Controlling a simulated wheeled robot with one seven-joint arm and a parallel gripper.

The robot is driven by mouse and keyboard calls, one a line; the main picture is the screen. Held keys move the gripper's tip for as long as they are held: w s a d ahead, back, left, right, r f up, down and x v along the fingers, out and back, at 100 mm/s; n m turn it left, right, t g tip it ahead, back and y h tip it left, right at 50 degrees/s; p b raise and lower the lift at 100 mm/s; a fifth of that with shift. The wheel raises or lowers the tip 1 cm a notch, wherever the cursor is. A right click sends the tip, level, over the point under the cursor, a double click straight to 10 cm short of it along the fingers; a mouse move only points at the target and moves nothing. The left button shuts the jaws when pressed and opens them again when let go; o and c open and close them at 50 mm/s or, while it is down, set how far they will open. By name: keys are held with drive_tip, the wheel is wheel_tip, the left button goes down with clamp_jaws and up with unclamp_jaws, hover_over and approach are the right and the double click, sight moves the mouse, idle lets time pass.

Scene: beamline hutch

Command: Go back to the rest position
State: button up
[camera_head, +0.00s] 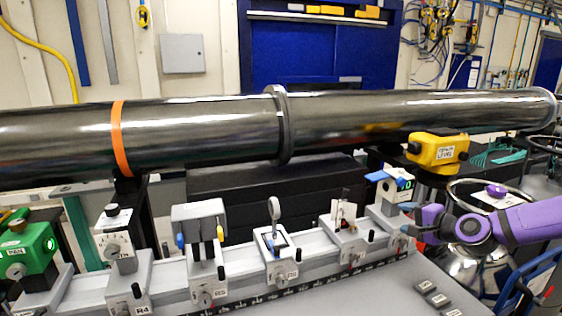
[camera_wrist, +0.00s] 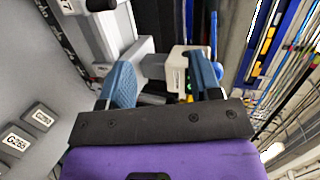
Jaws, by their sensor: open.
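My gripper (camera_head: 412,220) is at the right end of the bench in the head view, on my purple arm. In the wrist view its two blue fingers (camera_wrist: 163,85) are spread apart with nothing held between them. Beyond the fingers stands a pale rail-mounted unit (camera_wrist: 178,66) with a blue part on top and a small green light. The same unit (camera_head: 391,190) shows just above and left of my gripper in the head view. I cannot tell whether the fingers touch anything.
A graduated rail (camera_head: 250,297) carries several mounts along the bench. A large dark beam pipe (camera_head: 200,130) runs behind it. A yellow level (camera_head: 437,150) stands above my gripper. Small labelled blocks (camera_head: 432,294) lie on the bench front. A handwheel (camera_head: 462,190) is at the right.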

drive_tip(key=s+a+f+n+g+h, duration=0.3)
drive_tip(key=s+a+n+g+h, duration=0.1)
drive_tip(key=s+n+g, duration=0.35)
drive_tip(key=s+a+r+n+h, duration=0.2)
drive_tip(key=s+r+n, duration=0.2)
drive_tip(key=s+r, duration=2)
drive_tip(key=s, duration=0.2)
drive_tip(key=shift+s+r+n+h, duration=0.3)
drive_tip(key=shift+s+n+h, duration=0.05)
drive_tip(key=shift+s+h, duration=0.05)
